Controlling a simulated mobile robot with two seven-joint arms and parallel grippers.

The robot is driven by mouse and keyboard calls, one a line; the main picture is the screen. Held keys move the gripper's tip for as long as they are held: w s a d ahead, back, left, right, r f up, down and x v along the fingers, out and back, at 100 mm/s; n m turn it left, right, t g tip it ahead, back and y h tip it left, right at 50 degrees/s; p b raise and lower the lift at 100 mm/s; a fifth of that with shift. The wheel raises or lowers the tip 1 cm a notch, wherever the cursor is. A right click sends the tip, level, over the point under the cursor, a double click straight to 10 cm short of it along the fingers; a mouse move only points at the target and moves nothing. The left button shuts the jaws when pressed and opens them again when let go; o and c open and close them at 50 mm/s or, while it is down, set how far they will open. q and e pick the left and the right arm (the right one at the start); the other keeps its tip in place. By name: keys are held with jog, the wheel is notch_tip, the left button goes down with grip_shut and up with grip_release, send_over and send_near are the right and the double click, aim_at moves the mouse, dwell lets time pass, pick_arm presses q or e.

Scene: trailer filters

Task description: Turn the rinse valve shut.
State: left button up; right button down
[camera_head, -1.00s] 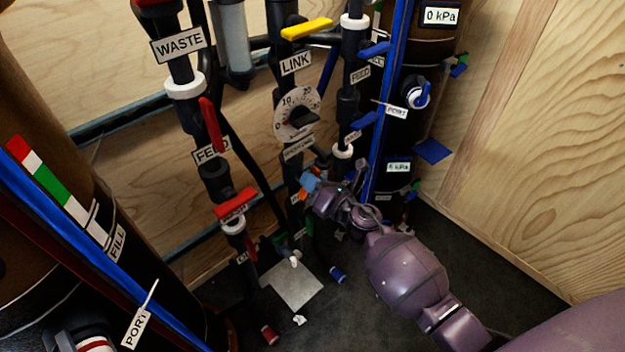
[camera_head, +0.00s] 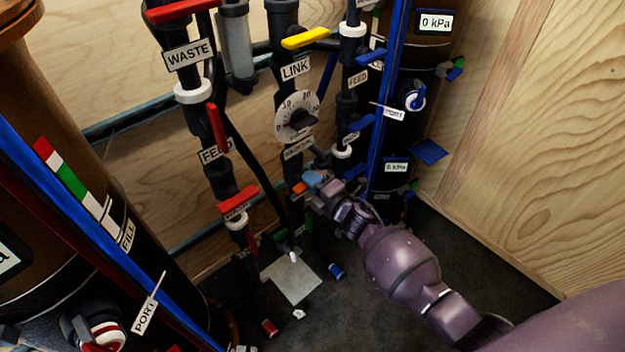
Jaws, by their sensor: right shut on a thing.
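My right gripper (camera_head: 309,187), on a purple arm from the lower right, is at the lower part of the middle pipe, below the dial. It is shut on a small orange handle (camera_head: 299,188), of which only a bit shows. Light blue shows at the fingertips. A small label (camera_head: 297,199) beside it is too small to read, so I cannot confirm that this is the rinse valve. The gripper hides most of the handle, and its angle cannot be told. My left gripper is not in view.
The middle pipe carries a round dial (camera_head: 297,117) and a yellow handle (camera_head: 305,38) by the LINK label. Red handles (camera_head: 239,201) are on the left pipe, blue handles (camera_head: 361,122) on the right pipe. A wooden wall (camera_head: 530,150) bounds the right; dark floor (camera_head: 390,325) is open below.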

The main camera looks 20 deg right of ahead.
jog(key=shift+f+m, duration=0.1)
jog(key=shift+m, duration=0.4)
jog(key=c, duration=1.2)
grip_release()
jog(key=shift+o, duration=0.2)
jog(key=shift+s, duration=0.15)
jog(key=shift+s+d, duration=0.15)
jog(key=shift+s, duration=0.1)
jog(key=p+v, duration=0.1)
jog(key=v, duration=0.9)
jog(key=shift+p, duration=0.35)
